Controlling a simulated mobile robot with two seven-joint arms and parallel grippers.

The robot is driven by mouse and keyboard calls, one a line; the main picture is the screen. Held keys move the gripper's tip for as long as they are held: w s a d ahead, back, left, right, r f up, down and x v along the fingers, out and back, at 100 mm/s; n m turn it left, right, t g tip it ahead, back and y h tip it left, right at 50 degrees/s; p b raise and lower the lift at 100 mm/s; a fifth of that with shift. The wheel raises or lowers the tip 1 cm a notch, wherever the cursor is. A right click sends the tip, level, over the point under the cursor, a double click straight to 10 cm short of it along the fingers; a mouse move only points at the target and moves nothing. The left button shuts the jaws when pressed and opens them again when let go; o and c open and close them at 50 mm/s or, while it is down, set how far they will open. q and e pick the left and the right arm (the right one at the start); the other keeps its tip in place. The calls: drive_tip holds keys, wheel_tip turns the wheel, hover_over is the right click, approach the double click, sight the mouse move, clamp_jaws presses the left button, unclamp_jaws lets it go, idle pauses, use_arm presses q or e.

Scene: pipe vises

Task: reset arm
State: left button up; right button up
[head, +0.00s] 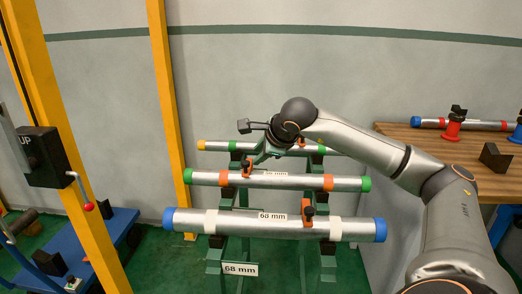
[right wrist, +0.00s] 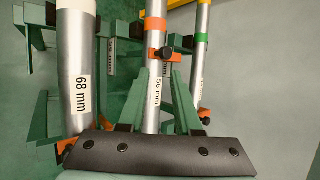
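My right arm reaches in from the right in the head view. Its gripper (head: 262,152) hangs over the pipe rack, near the rear and middle pipes. In the right wrist view two green fingers (right wrist: 160,95) stand apart above a dark plate, with the middle pipe (right wrist: 153,65) seen between them. The gripper looks open and I see nothing held. Whether it touches a pipe I cannot tell. The middle pipe has green caps and orange bands. The front pipe (head: 250,222) has blue caps and a 68 mm label. My left gripper is not in view.
The rear pipe (head: 222,146) has a yellow end. Orange clamps (head: 307,215) sit on the pipes. A wooden table (head: 410,135) at right carries another blue-capped pipe (head: 480,125) and red fixtures. A yellow post (head: 165,90) and a frame with an UP box (head: 45,155) stand left.

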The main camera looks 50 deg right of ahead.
drive_tip(key=shift+v, duration=0.85)
drive_tip(key=shift+w, duration=0.1)
